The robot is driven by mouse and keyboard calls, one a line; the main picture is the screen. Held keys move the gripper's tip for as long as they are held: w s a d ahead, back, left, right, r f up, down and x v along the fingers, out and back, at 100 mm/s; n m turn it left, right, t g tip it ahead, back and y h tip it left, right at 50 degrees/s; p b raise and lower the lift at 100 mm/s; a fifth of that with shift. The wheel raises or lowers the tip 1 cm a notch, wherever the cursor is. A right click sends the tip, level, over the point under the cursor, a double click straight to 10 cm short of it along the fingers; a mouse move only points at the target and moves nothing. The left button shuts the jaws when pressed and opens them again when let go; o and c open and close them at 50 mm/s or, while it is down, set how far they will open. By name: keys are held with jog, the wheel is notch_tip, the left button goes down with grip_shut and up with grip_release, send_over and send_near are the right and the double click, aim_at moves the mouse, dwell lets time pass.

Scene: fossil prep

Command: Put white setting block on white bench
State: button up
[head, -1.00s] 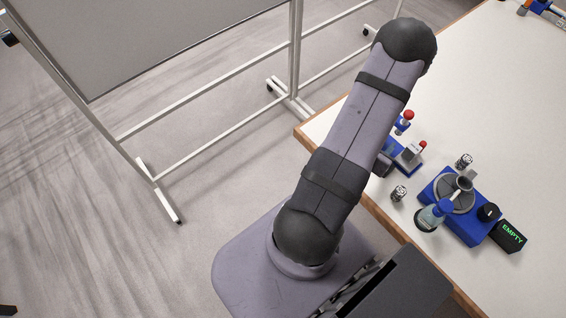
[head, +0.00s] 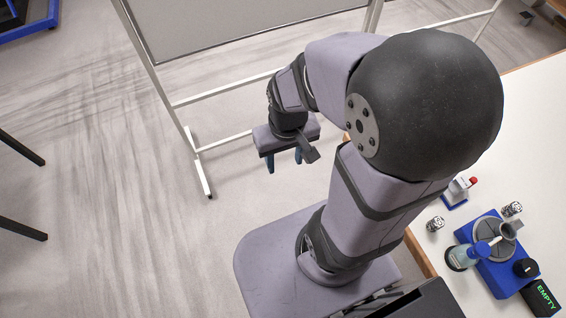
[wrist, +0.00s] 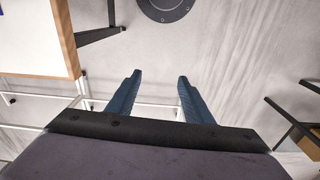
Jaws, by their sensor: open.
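My gripper (head: 284,160) hangs over the open floor left of my arm in the head view, its two blue fingers apart and nothing between them. The wrist view also shows the open, empty fingers (wrist: 159,77) with floor beyond. A white-topped bench with a wooden edge (head: 535,115) stands at the right of the head view, away from the gripper and partly hidden by my arm. I cannot make out a white setting block for certain in either view.
On the bench are a blue device with a grey round top (head: 493,240), a bottle (head: 460,257), a black display reading EMPTY (head: 542,297) and a red-knobbed tool (head: 460,190). A framed grey board (head: 230,22) stands behind the gripper. A white-topped table (wrist: 35,35) shows in the wrist view.

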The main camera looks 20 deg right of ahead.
jog(key=shift+o, duration=0.4)
jog(key=shift+s+a+r+n+g, duration=0.3)
jog(key=shift+s+a+r, duration=0.3)
jog(key=shift+s, duration=0.25)
jog(key=shift+f, duration=0.1)
jog(key=shift+w, duration=0.1)
